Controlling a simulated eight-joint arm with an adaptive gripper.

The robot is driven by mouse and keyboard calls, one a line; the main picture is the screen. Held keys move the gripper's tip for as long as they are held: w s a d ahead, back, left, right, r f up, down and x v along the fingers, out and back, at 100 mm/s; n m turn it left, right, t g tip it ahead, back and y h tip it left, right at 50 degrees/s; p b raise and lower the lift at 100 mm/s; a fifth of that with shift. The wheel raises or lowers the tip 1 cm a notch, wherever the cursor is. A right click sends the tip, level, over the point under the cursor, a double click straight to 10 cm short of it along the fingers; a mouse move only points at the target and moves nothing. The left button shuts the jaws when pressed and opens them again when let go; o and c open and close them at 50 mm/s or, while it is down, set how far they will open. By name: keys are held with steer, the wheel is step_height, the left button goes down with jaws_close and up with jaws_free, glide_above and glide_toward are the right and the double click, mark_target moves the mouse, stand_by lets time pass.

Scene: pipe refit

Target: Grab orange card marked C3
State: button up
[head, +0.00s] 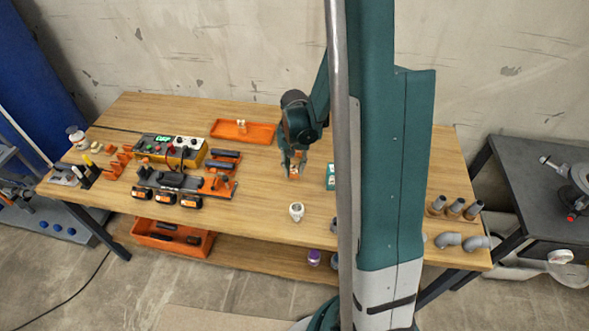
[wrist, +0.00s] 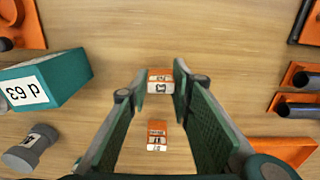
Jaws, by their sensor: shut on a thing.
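My gripper (head: 292,165) is low over the middle of the table, pointing down. In the wrist view its fingers close on a small orange and white card (wrist: 160,82), held between the fingertips. The marking on it is too small to read for certain. A second small orange and white card (wrist: 157,137) shows between the fingers, nearer the palm in the picture; its marking is also unclear. In the head view a bit of orange (head: 294,174) shows at the fingertips; I cannot tell the cards apart there.
A teal box (head: 330,177) with a white label stands right of the gripper; it also shows in the wrist view (wrist: 50,82). A white and grey fitting (head: 296,211) stands in front. An orange tray (head: 262,133) lies behind left. Tools and batteries (head: 166,198) fill the left side.

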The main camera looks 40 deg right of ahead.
mark_target(295, 167)
steer(key=shift+r+p, duration=0.65)
steer(key=shift+r, duration=4.15)
steer(key=shift+d, duration=0.1)
